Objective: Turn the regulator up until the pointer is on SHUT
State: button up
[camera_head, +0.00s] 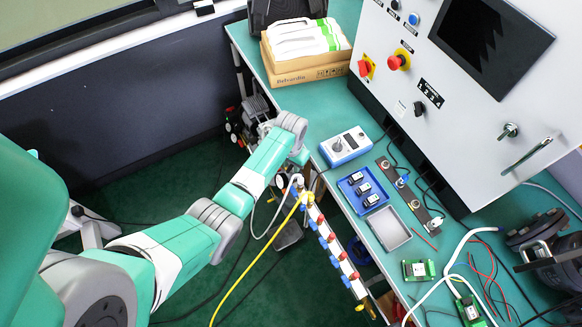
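A blue box with a pale top panel (345,147) stands on the green bench near the end of my arm. It carries a small dark display and a round knob (338,146). I cannot tell for sure that this is the regulator. No pointer or SHUT marking can be read at this size. My arm reaches in from the lower left, and its wrist end (300,156) is just left of the blue box, at the bench's left edge. My gripper's fingers cannot be made out, so their opening and any contact are unclear.
Right of the blue box are a blue tray (351,191) with dark modules, a grey tray (388,229) and loose cables. A manifold with red and blue fittings (332,245) runs along the bench's left edge. A control cabinet (455,110) stands behind; a cardboard box (305,75) sits farther back.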

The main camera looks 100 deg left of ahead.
jog(key=shift+f, duration=0.55)
grip_shut()
jog(key=shift+r, duration=0.1)
